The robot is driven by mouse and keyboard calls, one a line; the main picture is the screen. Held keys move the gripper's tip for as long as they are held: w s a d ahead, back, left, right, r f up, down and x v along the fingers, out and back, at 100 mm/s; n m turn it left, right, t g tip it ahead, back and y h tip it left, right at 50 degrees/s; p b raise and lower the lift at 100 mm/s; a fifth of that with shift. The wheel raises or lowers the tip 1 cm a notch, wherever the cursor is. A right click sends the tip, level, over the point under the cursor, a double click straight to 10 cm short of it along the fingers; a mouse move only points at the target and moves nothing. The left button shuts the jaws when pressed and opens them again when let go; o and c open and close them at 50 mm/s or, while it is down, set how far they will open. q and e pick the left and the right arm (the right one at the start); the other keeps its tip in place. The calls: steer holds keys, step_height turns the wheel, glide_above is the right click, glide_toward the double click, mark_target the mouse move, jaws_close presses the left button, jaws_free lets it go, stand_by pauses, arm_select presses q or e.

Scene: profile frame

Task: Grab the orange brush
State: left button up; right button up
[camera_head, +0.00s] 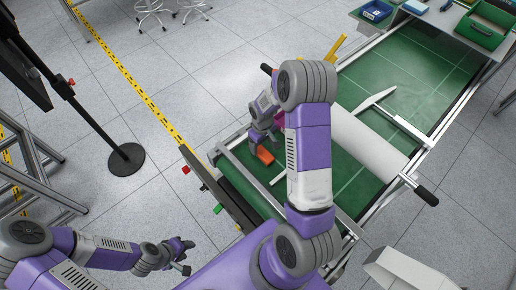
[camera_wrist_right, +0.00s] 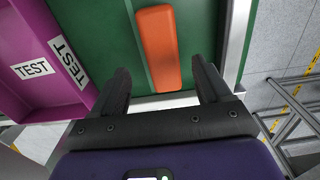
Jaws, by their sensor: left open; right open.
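The orange brush (camera_head: 265,156) lies on the green surface near the frame's left end in the head view. It looks like a plain rounded orange block in the right wrist view (camera_wrist_right: 158,45), and its bristles cannot be made out. My right gripper (camera_head: 262,138) is open just above and beside the brush. In the right wrist view its fingers (camera_wrist_right: 160,72) stand on either side of the brush's near end, apart from it. My left gripper (camera_head: 182,256) is open and empty at the lower left, away from the green surface.
A magenta bin (camera_wrist_right: 50,60) marked TEST stands left of the brush in the right wrist view. A white roller (camera_head: 366,142) and metal rails cross the green table (camera_head: 415,65). A green tray (camera_head: 484,32) and a blue box (camera_head: 376,10) sit at the far right.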

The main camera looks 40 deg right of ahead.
mark_target(261, 151)
step_height(261, 151, down, 6)
steer(key=shift+a+r, duration=0.1)
steer(key=shift+r, duration=0.1)
steer(key=c, duration=1.1)
steer(key=shift+o, duration=0.2)
step_height(261, 151, up, 10)
steer(key=shift+r, duration=0.1)
